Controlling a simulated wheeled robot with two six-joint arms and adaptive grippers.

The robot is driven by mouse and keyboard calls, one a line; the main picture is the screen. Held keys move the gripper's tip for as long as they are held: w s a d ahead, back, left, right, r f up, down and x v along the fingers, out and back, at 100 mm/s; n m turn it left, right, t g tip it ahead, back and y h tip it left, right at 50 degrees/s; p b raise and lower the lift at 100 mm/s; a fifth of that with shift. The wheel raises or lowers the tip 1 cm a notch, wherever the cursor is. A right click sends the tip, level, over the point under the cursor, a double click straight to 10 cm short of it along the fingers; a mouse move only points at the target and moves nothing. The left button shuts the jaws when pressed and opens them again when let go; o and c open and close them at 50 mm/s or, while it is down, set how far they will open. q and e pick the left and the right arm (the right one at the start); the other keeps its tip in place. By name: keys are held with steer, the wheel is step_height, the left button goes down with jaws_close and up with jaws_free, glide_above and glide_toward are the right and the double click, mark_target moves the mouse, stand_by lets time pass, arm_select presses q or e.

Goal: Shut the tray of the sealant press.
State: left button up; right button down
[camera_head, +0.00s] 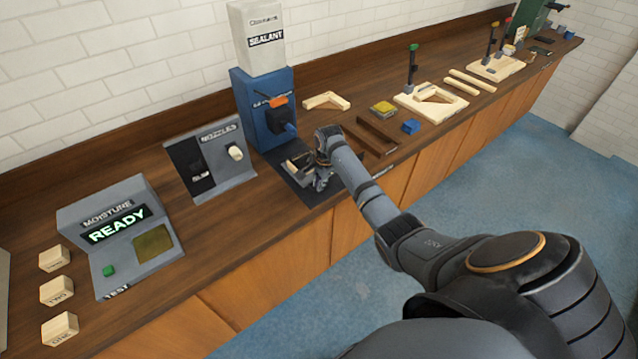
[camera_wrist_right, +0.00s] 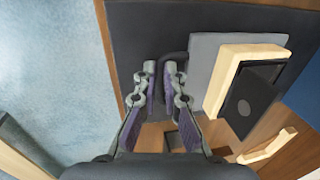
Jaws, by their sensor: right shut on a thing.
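The blue sealant press (camera_head: 260,128) stands against the back of the bench under a white box marked SEALANT. Its grey tray (camera_wrist_right: 204,52) is pulled out over a dark mat (camera_head: 300,190). A pale wooden piece (camera_wrist_right: 228,76) lies on the tray, partly under a dark block (camera_wrist_right: 252,98). A dark handle (camera_wrist_right: 176,56) sticks out from the tray's edge. My right gripper (camera_head: 321,181) is low in front of the press, shut on the handle; its fingertips also show in the wrist view (camera_wrist_right: 162,70). My left gripper is out of view.
A nozzle stand (camera_head: 209,160) and a moisture meter (camera_head: 120,235) reading READY stand left of the press. Dark strips (camera_head: 378,133), a blue block (camera_head: 410,126) and a wooden frame jig (camera_head: 432,100) lie to the right. The bench front edge is close to my gripper.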

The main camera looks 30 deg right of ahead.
mark_target(309, 178)
steer(key=w+b, duration=0.1)
steer(key=w, duration=0.1)
steer(key=w+b, duration=0.1)
steer(key=w, duration=0.1)
steer(key=shift+w+a+f+b, duration=0.15)
steer(key=shift+w+a+b, duration=0.05)
steer(key=shift+w+b, duration=0.2)
steer(key=shift+w, duration=0.1)
steer(key=shift+r, duration=0.3)
steer(key=c, duration=1.8)
jaws_free()
steer(key=o, duration=0.4)
steer(key=shift+w+f, duration=0.15)
steer(key=shift+c, duration=0.2)
